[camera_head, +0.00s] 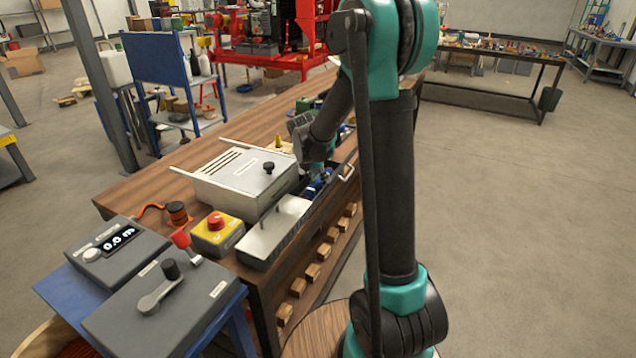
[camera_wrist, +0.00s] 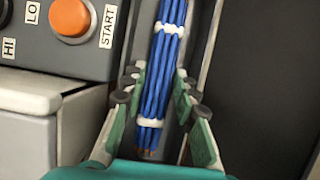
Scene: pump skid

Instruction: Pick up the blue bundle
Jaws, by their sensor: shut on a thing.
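The blue bundle (camera_wrist: 160,80) is a bunch of blue strands tied with white bands. In the wrist view it runs lengthwise through the middle, inside a narrow grey channel.
A box with an orange button (camera_wrist: 70,17) marked START stands close left of my fingers. The grey lidded box (camera_head: 245,180), a yellow box with a red button (camera_head: 217,233) and a grey control box (camera_head: 160,300) stand on the near side. Open floor lies to the right.

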